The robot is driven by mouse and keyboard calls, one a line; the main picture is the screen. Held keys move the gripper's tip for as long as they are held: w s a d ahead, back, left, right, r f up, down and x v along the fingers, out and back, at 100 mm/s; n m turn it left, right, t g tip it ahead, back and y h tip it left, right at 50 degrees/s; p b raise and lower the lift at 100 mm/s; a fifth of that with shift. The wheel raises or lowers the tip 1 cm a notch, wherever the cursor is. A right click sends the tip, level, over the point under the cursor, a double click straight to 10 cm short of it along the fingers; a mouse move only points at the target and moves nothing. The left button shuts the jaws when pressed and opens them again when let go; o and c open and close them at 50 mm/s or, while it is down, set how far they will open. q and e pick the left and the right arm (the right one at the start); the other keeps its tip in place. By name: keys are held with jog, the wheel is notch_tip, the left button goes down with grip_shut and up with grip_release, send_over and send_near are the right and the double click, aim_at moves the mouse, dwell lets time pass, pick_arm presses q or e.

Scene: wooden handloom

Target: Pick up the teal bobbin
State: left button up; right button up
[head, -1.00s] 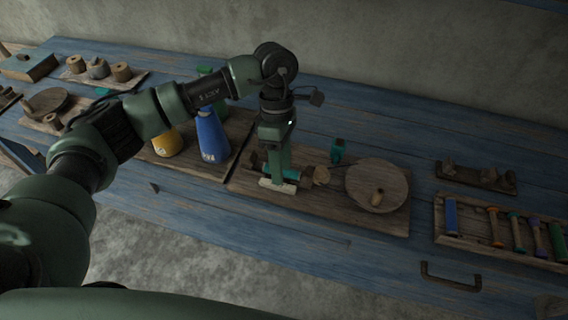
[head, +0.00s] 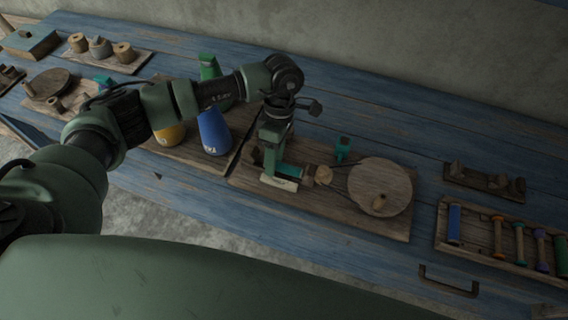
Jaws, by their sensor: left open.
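The teal bobbin (head: 291,170) lies on its side on the bobbin winder, a wooden board (head: 340,215) on the blue bench. My left gripper (head: 276,168) points down at the bobbin's left end and hides part of it. It is open; I cannot tell whether its fingers touch the bobbin. A pale bar (head: 281,184) shows just in front of the bobbin. A small wooden knob (head: 323,175) is at its right end. My right gripper is not in view.
A wooden wheel (head: 380,186) and a teal-green block (head: 342,149) are on the same board. A blue cone (head: 213,132) and a yellow cone (head: 172,134) stand to the left. A rack (head: 480,238) of several bobbins is at right.

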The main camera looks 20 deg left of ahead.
pick_arm(q)
grip_shut()
jog(key=shift+r, duration=0.1)
